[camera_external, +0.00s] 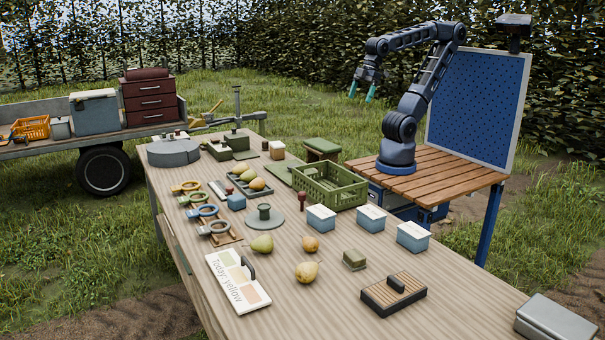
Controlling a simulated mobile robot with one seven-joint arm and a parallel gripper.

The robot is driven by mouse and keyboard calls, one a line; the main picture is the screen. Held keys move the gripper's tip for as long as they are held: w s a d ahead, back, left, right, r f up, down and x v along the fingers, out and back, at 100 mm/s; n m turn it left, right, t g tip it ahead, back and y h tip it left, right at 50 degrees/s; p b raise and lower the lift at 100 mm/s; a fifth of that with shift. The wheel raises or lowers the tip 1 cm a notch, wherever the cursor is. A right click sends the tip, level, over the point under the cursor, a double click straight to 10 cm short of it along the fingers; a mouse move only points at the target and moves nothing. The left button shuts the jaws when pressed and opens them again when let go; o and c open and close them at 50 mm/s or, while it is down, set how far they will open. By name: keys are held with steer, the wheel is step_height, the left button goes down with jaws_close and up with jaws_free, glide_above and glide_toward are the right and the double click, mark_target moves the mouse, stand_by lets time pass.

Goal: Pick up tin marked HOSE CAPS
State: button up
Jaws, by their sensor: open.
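Three small blue tins with white lids stand on the wooden table: a left tin (321,220), a middle tin (370,222) and a right tin (413,240). The lids are too small for me to read any lettering, so I cannot tell which is marked HOSE CAPS. My gripper (361,92) hangs in the air, high above and behind the tins. Its two teal fingers point down, apart, with nothing between them.
A green crate (333,201) stands close behind the tins. A grey metal box (555,320) sits at the right corner.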

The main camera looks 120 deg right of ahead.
steer(key=w+a+f+n+g, duration=0.2)
steer(key=w+a+n, duration=0.3)
steer(key=w+a, duration=0.45)
steer(key=n+g+h, duration=0.2)
steer(key=n, duration=1)
glide_above(414, 230)
steer(key=f, duration=2.7)
steer(key=shift+a+f, duration=0.15)
steer(key=shift+a, duration=0.25)
steer(key=shift+s+a+f, duration=0.2)
steer(key=shift+f, duration=0.45)
steer(key=shift+d+f, duration=0.3)
steer(key=shift+f, duration=1.35)
steer(key=shift+d+f, duration=0.3)
steer(key=shift+f, duration=1.35)
steer(key=shift+d+f, duration=0.3)
steer(key=shift+f, duration=1.35)
steer(key=c, duration=1.2)
